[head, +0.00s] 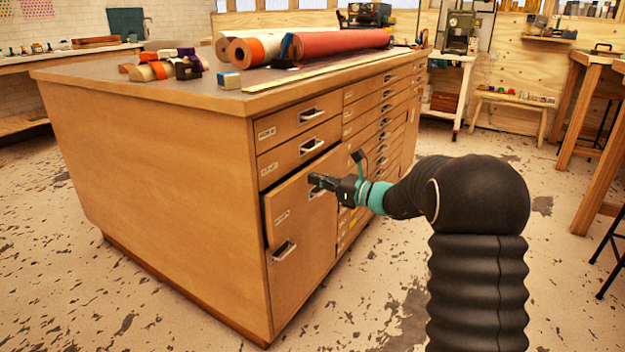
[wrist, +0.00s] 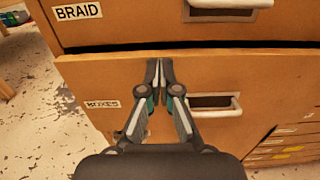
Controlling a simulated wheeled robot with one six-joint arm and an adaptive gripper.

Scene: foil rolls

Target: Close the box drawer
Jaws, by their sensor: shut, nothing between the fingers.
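The box drawer (head: 298,208) is the third one down in the near column of the wooden cabinet. It stands slightly out from the cabinet face. In the wrist view its front (wrist: 110,80) bears a "BOXES" label, with a dark gap along its top edge. Its pale handle (wrist: 232,108) is right of my fingers. My gripper (head: 314,180) is shut and empty, its fingers (wrist: 160,64) together in front of the drawer's upper middle. I cannot tell whether the fingertips touch the front.
The "BRAID" drawer (wrist: 130,25) above looks shut. Foil rolls (head: 330,42) and small coloured rolls (head: 160,66) lie on the cabinet top (head: 120,80). The floor (head: 80,270) in front is clear.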

